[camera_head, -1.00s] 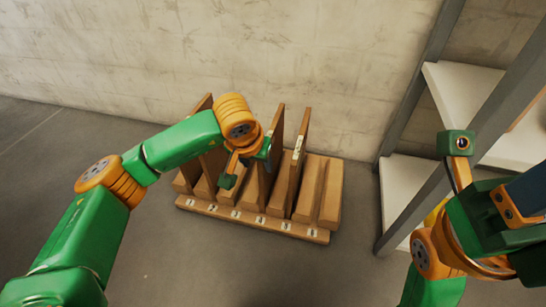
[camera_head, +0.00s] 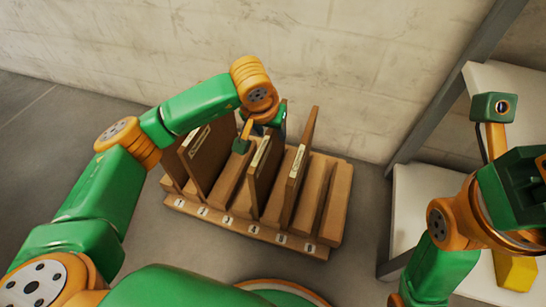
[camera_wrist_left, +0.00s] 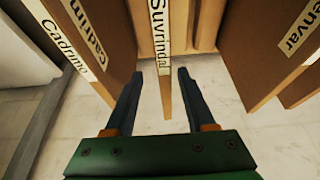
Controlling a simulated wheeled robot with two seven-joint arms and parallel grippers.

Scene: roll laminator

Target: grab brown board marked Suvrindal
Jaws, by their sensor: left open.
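The brown board marked Suvrindal (camera_wrist_left: 166,98) stands upright and edge-on in the left wrist view, with its white label facing the camera. My left gripper (camera_wrist_left: 160,78) is open, with one finger on each side of this board and a visible gap to both. In the head view my left gripper (camera_head: 263,125) is over the middle of the rack and hides part of the board (camera_head: 259,185) that appears to be the same one. My right arm (camera_head: 465,210) is at the right by the shelf; its jaws cannot be made out.
The wooden rack (camera_head: 225,224) has numbered slots along its front. A metal shelf unit (camera_head: 405,205) holding a yellow thing (camera_head: 514,272) stands at the right.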

